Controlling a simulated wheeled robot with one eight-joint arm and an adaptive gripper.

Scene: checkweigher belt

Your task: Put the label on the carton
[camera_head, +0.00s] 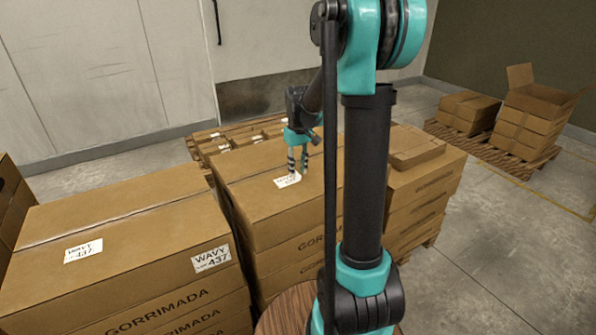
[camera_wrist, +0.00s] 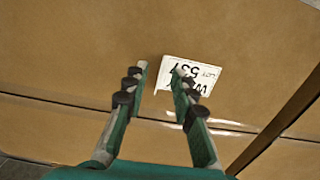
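In the wrist view the label (camera_wrist: 205,70) shows upside down, with print that looks like "WAVY" and a lot number. My gripper (camera_head: 298,168) points down just above the label.
A carton stack (camera_head: 130,240) at the left carries two "WAVY 437" labels on top and front. More cartons (camera_head: 425,195) stand right of my arm, with a small flat box (camera_head: 415,150) on top. Palletised cartons (camera_head: 525,125) stand far right.

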